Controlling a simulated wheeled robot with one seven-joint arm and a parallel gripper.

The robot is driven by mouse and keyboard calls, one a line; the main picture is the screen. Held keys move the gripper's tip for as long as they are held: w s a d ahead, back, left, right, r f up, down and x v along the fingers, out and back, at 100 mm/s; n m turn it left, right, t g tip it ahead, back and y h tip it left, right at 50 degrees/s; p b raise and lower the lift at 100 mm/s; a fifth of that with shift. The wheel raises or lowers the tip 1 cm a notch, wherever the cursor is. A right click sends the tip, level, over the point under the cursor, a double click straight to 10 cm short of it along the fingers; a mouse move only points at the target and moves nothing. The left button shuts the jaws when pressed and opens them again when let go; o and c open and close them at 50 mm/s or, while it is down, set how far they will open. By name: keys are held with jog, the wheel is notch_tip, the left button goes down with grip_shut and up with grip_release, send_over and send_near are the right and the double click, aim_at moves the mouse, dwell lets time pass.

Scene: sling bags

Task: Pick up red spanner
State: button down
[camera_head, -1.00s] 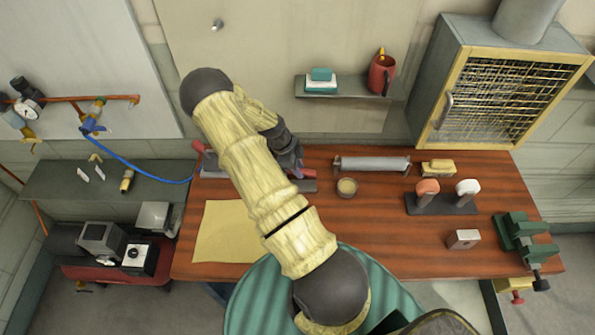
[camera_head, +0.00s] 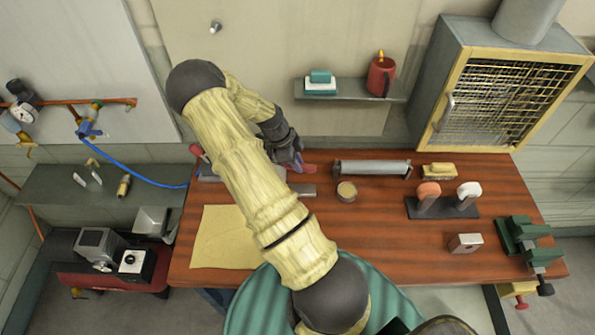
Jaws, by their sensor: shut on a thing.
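My gripper (camera_head: 298,164) is over the back of the wooden workbench (camera_head: 390,235), left of the grey roller. It is shut on a small red piece, which I take to be the red spanner (camera_head: 310,169). Only a short red end shows to the right of the fingers; my arm and gripper hide the rest. I cannot tell whether it is clear of the bench.
A grey roller (camera_head: 370,168) and a round tin (camera_head: 346,191) lie just right of my gripper. A stamp rack (camera_head: 441,207) and a green vise (camera_head: 527,241) stand farther right. Yellow paper (camera_head: 222,237) lies at left.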

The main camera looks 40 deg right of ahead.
notch_tip(320, 180, up, 5)
jog(key=shift+r+b, duration=0.15)
jog(key=shift+b, duration=0.4)
dwell(0.4)
